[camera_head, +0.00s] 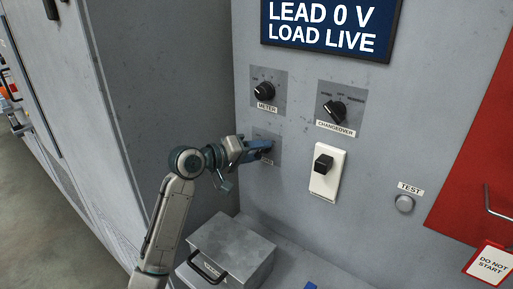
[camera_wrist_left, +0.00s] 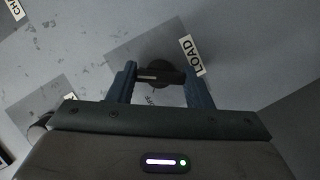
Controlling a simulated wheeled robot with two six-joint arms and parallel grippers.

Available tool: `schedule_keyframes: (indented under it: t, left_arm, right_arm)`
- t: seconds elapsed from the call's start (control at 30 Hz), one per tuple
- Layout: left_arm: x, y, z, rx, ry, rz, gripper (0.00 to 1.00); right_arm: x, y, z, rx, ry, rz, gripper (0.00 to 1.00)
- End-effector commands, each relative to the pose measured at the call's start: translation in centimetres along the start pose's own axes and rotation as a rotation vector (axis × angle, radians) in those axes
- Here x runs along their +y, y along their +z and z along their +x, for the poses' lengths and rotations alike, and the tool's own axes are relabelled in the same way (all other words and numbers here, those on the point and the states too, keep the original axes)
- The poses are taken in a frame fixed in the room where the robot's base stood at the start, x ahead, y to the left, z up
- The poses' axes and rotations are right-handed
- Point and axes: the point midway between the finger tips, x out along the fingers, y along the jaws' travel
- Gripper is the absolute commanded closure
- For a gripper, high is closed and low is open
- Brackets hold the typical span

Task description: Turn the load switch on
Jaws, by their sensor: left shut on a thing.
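The load switch is a dark rotary knob (camera_wrist_left: 160,74) on a grey plate (camera_wrist_left: 117,62) with a white LOAD label (camera_wrist_left: 191,55) in the left wrist view. A light mark lies on the left part of its handle, and faint lettering like OFF shows below it. My left gripper (camera_wrist_left: 161,82) has its blue fingers on both sides of the knob and is shut on it. In the head view my left gripper (camera_head: 264,146) reaches the plate below the METER knob and hides most of the switch and part of its label. My right gripper is not in view.
The display (camera_head: 325,27) reads LEAD 0 V, LOAD LIVE. The METER knob (camera_head: 264,91) is above, and the CHANGEOVER knob (camera_head: 335,111) and a white switch (camera_head: 325,172) are to the right. A grey box (camera_head: 236,244) stands below my arm. A DO NOT START tag (camera_head: 490,264) hangs far right.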

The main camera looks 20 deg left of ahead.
Motion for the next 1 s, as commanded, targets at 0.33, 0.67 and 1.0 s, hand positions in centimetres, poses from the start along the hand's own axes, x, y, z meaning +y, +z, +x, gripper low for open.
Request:
schedule_keyframes:
  t: [0.33, 0.67, 1.0]
  left_arm:
    - [0.24, -0.06, -0.01, 0.001, -0.073, 0.177, 0.77]
    - [0.19, -0.01, 0.02, 0.002, -0.095, 0.232, 0.77]
    - [0.17, -0.02, 0.01, 0.002, -0.096, 0.235, 0.77]
  right_arm:
    - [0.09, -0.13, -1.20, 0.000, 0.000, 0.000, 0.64]
    - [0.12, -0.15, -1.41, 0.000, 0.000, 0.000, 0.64]
    - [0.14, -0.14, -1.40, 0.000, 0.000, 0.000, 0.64]
